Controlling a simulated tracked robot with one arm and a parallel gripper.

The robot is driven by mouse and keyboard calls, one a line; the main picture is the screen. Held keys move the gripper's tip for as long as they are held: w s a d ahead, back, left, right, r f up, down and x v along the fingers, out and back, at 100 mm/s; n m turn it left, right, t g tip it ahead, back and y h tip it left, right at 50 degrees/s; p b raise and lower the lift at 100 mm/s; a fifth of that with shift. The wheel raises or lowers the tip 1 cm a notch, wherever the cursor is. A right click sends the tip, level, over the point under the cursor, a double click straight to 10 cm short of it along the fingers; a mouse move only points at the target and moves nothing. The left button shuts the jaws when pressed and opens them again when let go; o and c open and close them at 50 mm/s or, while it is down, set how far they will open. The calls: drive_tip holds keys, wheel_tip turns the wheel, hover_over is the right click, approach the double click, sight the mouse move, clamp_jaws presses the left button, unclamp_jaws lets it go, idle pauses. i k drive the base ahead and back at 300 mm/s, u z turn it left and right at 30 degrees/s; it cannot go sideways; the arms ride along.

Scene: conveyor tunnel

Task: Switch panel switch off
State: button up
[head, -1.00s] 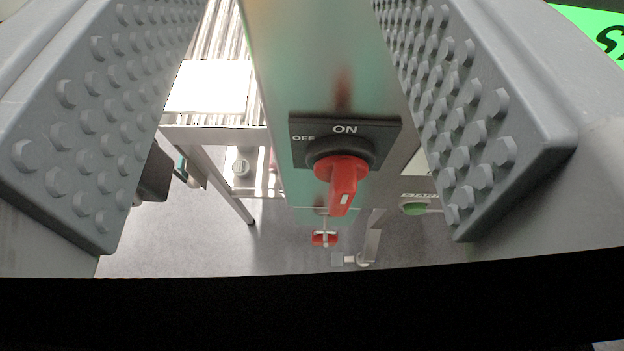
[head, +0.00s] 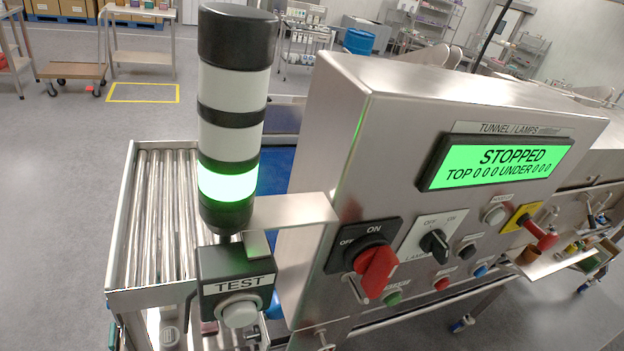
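The steel control panel (head: 335,120) stands right of centre, seen at a slant. A red rotary switch (head: 376,268) sits at its lower left on a black plate marked OFF at the left and ON at the top. Its handle is seen obliquely, so I cannot tell which mark it is set to. A smaller black rotary switch (head: 434,246) beside it, above the word LAMPS, is on a pale plate marked OFF and ON. The green display (head: 500,166) reads STOPPED, TOP 0 0 0 UNDER 0 0 0. My gripper is not visible now.
A signal tower (head: 234,120) with its lowest section lit green stands left of the panel. Below it is a TEST box (head: 236,290) with a pale button. A roller conveyor (head: 160,215) lies behind. Several push buttons and a yellow-plated red knob (head: 540,236) are further right.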

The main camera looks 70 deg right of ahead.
sight(377, 264)
drive_tip(key=u, duration=1.65)
drive_tip(key=i, duration=1.3)
drive_tip(key=z, duration=3.2)
